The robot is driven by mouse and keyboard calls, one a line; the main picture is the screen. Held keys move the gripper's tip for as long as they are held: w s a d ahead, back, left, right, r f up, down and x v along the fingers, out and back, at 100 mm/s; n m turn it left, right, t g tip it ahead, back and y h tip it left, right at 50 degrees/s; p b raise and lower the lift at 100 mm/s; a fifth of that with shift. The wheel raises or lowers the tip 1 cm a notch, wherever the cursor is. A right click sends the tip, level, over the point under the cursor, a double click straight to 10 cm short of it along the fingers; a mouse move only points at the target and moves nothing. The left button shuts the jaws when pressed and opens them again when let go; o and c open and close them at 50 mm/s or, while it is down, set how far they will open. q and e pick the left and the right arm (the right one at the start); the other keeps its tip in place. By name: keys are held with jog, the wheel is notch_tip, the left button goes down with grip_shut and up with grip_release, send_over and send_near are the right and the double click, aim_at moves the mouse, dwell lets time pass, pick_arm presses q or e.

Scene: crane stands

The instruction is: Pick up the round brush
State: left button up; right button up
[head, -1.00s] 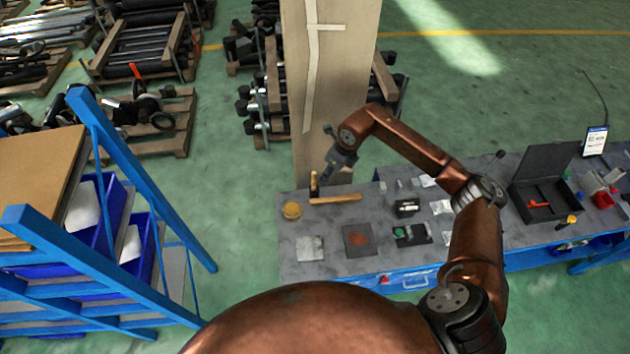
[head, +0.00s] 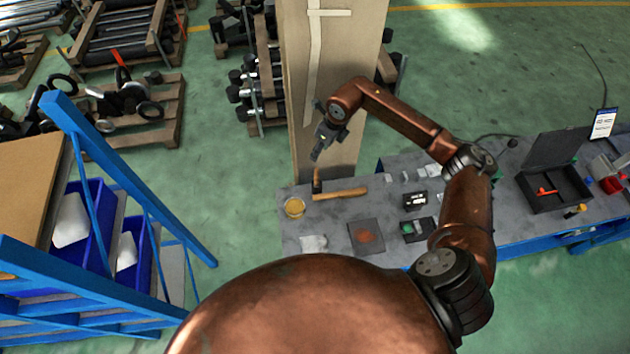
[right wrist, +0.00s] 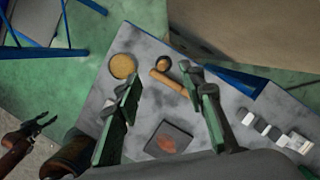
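A round yellow-tan disc (head: 294,207), which looks like the round brush, lies at the left end of the grey workbench (head: 292,238). It also shows in the right wrist view (right wrist: 122,66). My right gripper (head: 318,156) is above the bench's back left part, up and right of the disc in the head view. In the right wrist view its fingers (right wrist: 160,73) are spread and empty, and the disc lies just beyond the left finger. A copper arm with a gripper (right wrist: 42,122), apparently my left, shows at the left of that view with its jaws apart.
A hammer (head: 340,194) with a wooden handle lies right of the disc. A dark square plate (head: 366,237) and small boxes lie farther right. An open black case (head: 556,195) stands beyond. A pillar (head: 330,90) rises behind the bench; a blue rack (head: 120,170) stands left.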

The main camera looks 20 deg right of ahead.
jog(key=f+b, duration=0.1)
jog(key=f, duration=0.1)
jog(key=b, duration=0.7)
send_over(317, 175)
jog(key=d, duration=0.1)
notch_tip(317, 175, down, 7)
jog(key=p+x, duration=0.1)
jog(key=x, duration=0.3)
jog(key=s+p+x, duration=0.1)
jog(key=x, duration=0.2)
jog(key=shift+d+f+p, duration=0.1)
jog(key=shift+d+p, duration=0.1)
jog(key=shift+p, duration=0.1)
jog(key=shift+w+f, duration=0.1)
jog(key=shift+f, duration=0.2)
jog(key=shift+c, duration=0.4)
grip_shut()
